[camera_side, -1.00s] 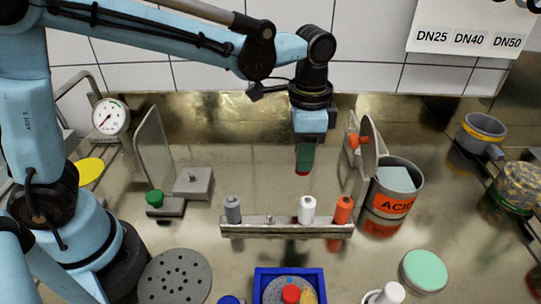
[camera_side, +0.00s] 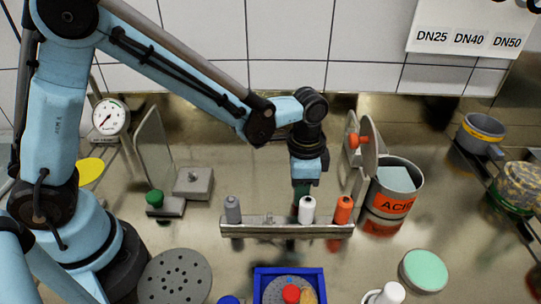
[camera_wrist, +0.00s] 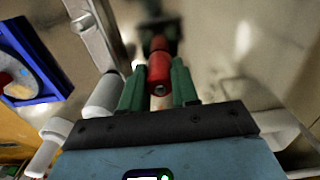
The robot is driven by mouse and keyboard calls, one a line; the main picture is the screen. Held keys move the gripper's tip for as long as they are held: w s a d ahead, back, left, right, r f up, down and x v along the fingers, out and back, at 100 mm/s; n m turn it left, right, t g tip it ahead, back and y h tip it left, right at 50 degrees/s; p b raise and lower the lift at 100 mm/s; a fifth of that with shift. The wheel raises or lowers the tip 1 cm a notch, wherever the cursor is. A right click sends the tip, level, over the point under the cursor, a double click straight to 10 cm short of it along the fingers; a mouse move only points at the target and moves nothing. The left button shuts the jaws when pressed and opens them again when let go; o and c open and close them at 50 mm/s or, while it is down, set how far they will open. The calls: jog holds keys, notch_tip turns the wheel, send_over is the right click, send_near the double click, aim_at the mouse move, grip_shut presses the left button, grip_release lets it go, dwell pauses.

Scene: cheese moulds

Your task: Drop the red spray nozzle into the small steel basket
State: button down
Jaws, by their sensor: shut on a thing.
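My gripper (camera_side: 302,188) is low over the counter, just behind the white nozzle on the rack. In the wrist view its green fingers (camera_wrist: 157,84) are shut on the red spray nozzle (camera_wrist: 159,70), which sits between the fingertips. In the side view the nozzle cannot be made out; the rack and white nozzle cover the area below the fingers. I cannot pick out a small steel basket in either view.
A metal rack (camera_side: 285,230) holds grey (camera_side: 233,210), white (camera_side: 307,210) and orange (camera_side: 343,210) nozzles, with one bare peg. A can labelled ACID (camera_side: 392,206) stands right of my gripper. A blue tray (camera_side: 262,272) is in front.

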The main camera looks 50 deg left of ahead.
jog(key=c, duration=0.8)
grip_release()
jog(key=shift+f, duration=0.15)
jog(key=shift+c, duration=0.2)
notch_tip(320, 180, up, 12)
jog(key=s+a+n+t, duration=0.3)
jog(key=s+a+n, duration=0.1)
jog(key=a, duration=0.3)
jog(key=s+a+n+t, duration=0.3)
jog(key=s+a+n, duration=0.1)
jog(key=a, duration=0.3)
jog(key=shift+r+n+t, duration=0.2)
jog(key=shift+n+t, duration=0.1)
jog(key=shift+t, duration=0.1)
jog(key=shift+s+a+f, duration=0.15)
jog(key=shift+s+a, duration=0.05)
jog(key=shift+a, duration=0.15)
jog(key=shift+c, duration=1.2)
